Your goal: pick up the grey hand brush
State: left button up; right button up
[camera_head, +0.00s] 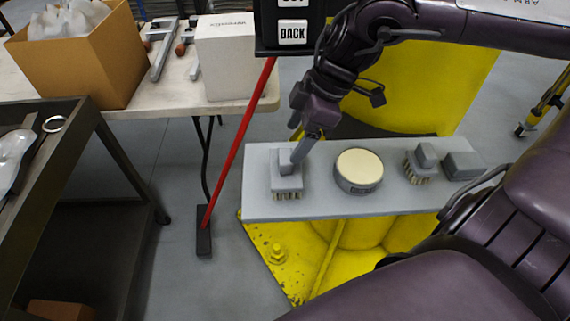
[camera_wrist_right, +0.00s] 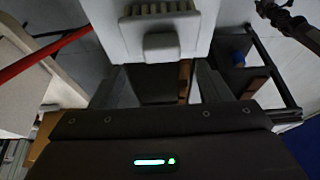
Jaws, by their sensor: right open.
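The grey hand brush (camera_head: 286,184) sits near the left end of a grey shelf (camera_head: 325,207), its pale bristles facing the front. My right gripper (camera_head: 298,153) reaches down over its raised handle, and in the head view the fingers overlap that handle. In the right wrist view the brush's blocky handle (camera_wrist_right: 160,47) shows just past my right gripper (camera_wrist_right: 160,85), whose two fingers are apart with nothing between them. I cannot tell whether a finger touches the brush. My left gripper is not in view.
A round cream-topped tin (camera_head: 359,170), a second grey brush (camera_head: 420,165) and a grey block (camera_head: 464,166) stand to the right on the shelf. A yellow stand (camera_head: 268,262) is below. A red-handled broom (camera_head: 236,146) stands left; a dark cart (camera_head: 70,104) is farther left.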

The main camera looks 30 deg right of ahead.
aim_at(287, 155)
jog(key=x, duration=0.4)
jog(key=shift+s+f, duration=0.15)
jog(key=shift+f, duration=0.1)
jog(key=shift+a+f, duration=0.15)
jog(key=shift+f, duration=0.2)
jog(key=shift+c, duration=0.4)
jog(key=c, duration=1.3)
jog(key=shift+r, duration=0.1)
